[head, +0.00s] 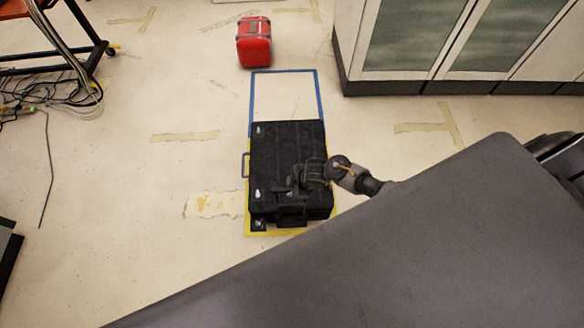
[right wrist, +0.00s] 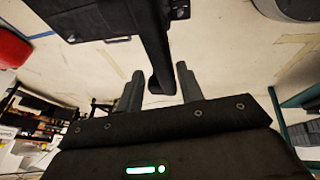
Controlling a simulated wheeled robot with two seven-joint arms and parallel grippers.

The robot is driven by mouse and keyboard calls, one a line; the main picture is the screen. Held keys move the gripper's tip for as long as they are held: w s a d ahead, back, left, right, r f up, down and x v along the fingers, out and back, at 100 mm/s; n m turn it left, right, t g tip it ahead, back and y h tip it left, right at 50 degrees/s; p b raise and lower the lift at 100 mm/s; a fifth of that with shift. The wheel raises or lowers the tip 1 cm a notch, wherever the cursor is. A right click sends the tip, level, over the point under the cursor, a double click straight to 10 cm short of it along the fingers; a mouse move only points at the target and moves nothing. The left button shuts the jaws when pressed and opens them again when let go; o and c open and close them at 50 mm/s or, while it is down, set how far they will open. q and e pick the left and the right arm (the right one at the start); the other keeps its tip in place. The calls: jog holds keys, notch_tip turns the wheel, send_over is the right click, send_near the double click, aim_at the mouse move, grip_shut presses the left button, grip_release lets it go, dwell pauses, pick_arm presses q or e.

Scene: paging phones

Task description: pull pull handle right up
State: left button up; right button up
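A black case (head: 285,145) lies flat on the floor in the head view. It has a thin side handle (head: 245,165) on its left edge. My right gripper (head: 296,190) is over the near part of the case, and its dark fingers are hard to tell from the case there. In the right wrist view my right gripper (right wrist: 160,71) is open. The end of a black bar-like handle (right wrist: 153,40) lies between its two fingers, with a gap visible on each side. The case's dark body (right wrist: 98,17) shows at the top. My left gripper is not in view.
Blue tape (head: 320,95) and yellow tape (head: 247,228) mark the floor around the case. A red box (head: 254,42) stands beyond it. A cabinet (head: 400,45) is at the upper right, and a cart with cables (head: 60,85) at the left. Floor left of the case is clear.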

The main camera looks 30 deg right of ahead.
jog(key=shift+o, duration=0.2)
jog(key=shift+s+f, duration=0.1)
jog(key=shift+s, duration=0.05)
jog(key=p+v, duration=0.1)
jog(key=v, duration=0.9)
jog(key=shift+r+p, duration=0.35)
jog(key=shift+s+d, duration=0.1)
jog(key=shift+s, duration=0.05)
